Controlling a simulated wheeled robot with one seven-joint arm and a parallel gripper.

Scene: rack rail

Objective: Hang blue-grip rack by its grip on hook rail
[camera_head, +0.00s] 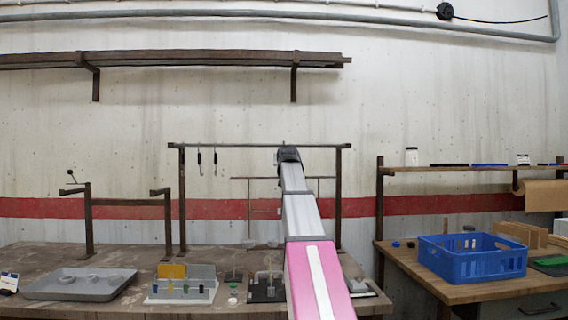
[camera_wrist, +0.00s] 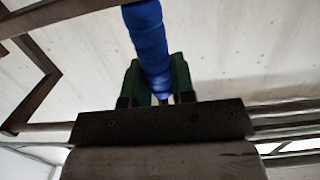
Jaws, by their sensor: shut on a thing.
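My gripper (camera_wrist: 157,82) is shut on the blue grip (camera_wrist: 148,35), with a green pad on each side of it. In the head view, my gripper (camera_head: 288,153) is at the height of the hook rail (camera_head: 240,145), and its fingers are hidden by my arm. The rail is a thin dark bar between two posts, with two dark hooks (camera_head: 199,158) hanging left of my gripper. A thin brown frame (camera_head: 243,179), apparently the rack, shows on both sides of my arm below the rail. Whether the grip touches a hook cannot be told.
A lower stand (camera_head: 88,220) is at left. A blue crate (camera_head: 470,262) sits on the right bench. A brown shelf (camera_head: 180,58) is above.

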